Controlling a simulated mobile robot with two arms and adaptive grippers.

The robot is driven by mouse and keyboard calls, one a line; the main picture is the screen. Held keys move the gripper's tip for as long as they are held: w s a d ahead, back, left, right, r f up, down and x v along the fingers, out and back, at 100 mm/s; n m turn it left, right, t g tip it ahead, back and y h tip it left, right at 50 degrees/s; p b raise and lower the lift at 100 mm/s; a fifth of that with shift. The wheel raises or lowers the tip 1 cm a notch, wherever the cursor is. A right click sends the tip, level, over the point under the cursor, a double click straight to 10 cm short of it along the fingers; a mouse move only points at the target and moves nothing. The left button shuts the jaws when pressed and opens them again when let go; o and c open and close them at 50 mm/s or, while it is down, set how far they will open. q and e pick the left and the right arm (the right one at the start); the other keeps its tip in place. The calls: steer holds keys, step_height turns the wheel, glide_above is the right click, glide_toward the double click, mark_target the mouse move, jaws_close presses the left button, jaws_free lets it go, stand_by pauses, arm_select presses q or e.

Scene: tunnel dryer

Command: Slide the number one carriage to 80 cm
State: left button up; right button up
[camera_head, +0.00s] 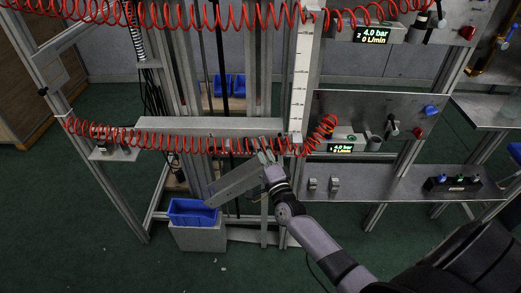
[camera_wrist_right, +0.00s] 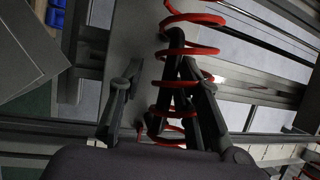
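A long grey horizontal beam (camera_head: 210,126), which looks like a carriage, spans the lower part of the frame. I cannot read a number on it. A lower red coiled hose (camera_head: 110,136) runs along it and also shows in the right wrist view (camera_wrist_right: 190,20). A white vertical scale (camera_head: 300,75) stands to the right of the beam; its figures are too small to read. My right gripper (camera_head: 265,152) is at the beam's right end, by the hose. In the wrist view its fingers (camera_wrist_right: 150,100) are apart, with hose loops crossing the right finger. My left gripper is out of view.
A tilted grey plate (camera_head: 236,182) lies just left of my right gripper. A blue bin (camera_head: 192,212) stands on a grey block below. An upper red hose (camera_head: 250,15) crosses the top. A panel with a display (camera_head: 341,148) and a shelf (camera_head: 400,185) are at right.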

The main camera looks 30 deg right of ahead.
steer(key=shift+s+r, duration=0.1)
steer(key=v, duration=1.2)
steer(key=s+a+f+n+g+y+p, duration=0.1)
steer(key=s+a+f+n+g, duration=0.2)
steer(key=f, duration=0.7)
steer(key=s+a+f+n+g+y, duration=0.1)
steer(key=s+f+n+g, duration=0.3)
steer(key=f, duration=0.6)
steer(key=s+a+f+n+g+y+p, duration=0.1)
steer(key=s+a+f+n+g+y, duration=0.1)
steer(key=s+f+n, duration=0.6)
steer(key=s+f+n+g, duration=0.2)
steer(key=s+f, duration=0.3)
steer(key=s, duration=0.3)
steer(key=s+f+n+g+p, duration=0.1)
steer(key=s+f+g, duration=0.3)
steer(key=s, duration=0.5)
steer(key=s+a+f+n+g+h, duration=0.1)
steer(key=s+f+n+g, duration=0.2)
steer(key=s+f, duration=0.4)
steer(key=shift+s+f+n+g, duration=0.3)
steer(key=shift+s, duration=0.7)
steer(key=shift+a, duration=0.1)
